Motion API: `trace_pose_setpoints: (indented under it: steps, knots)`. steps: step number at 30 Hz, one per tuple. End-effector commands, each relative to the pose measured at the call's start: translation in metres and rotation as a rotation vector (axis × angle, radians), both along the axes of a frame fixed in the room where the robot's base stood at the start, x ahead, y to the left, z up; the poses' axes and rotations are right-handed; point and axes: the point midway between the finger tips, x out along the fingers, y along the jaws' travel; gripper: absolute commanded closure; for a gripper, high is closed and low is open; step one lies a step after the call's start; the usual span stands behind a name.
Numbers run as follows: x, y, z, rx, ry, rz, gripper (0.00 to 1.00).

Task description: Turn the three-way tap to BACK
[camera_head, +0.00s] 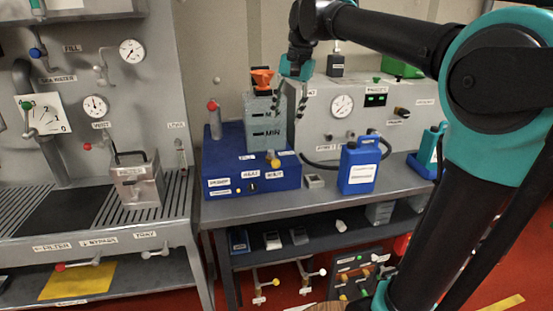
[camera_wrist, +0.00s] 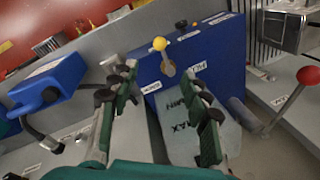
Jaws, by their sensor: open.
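The small tap with a yellow ball handle (camera_head: 272,157) is on the blue unit (camera_head: 225,178), at the foot of a clear tank (camera_head: 264,132). I take it to be the three-way tap. White labels sit around it, too small to read surely. In the wrist view the tap's yellow ball (camera_wrist: 160,43) and short stem lie just beyond the fingertips.
A blue canister (camera_head: 358,167) with a hose stands right of the blue unit. A red-knobbed lever (camera_head: 212,106) rises at the unit's left, also near the gripper in the wrist view (camera_wrist: 307,76). The bench front is mostly clear.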

Motion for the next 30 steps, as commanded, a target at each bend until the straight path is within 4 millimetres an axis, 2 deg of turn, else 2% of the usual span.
trace_pose_setpoints:
  steps: [21, 27, 30]
  knots:
    - [0.008, 0.024, -0.133, 0.0, -0.002, 0.003, 0.53]
    - [0.009, 0.029, -0.155, 0.001, -0.002, 0.002, 0.53]
    - [0.009, 0.029, -0.16, 0.001, -0.001, 0.001, 0.53]
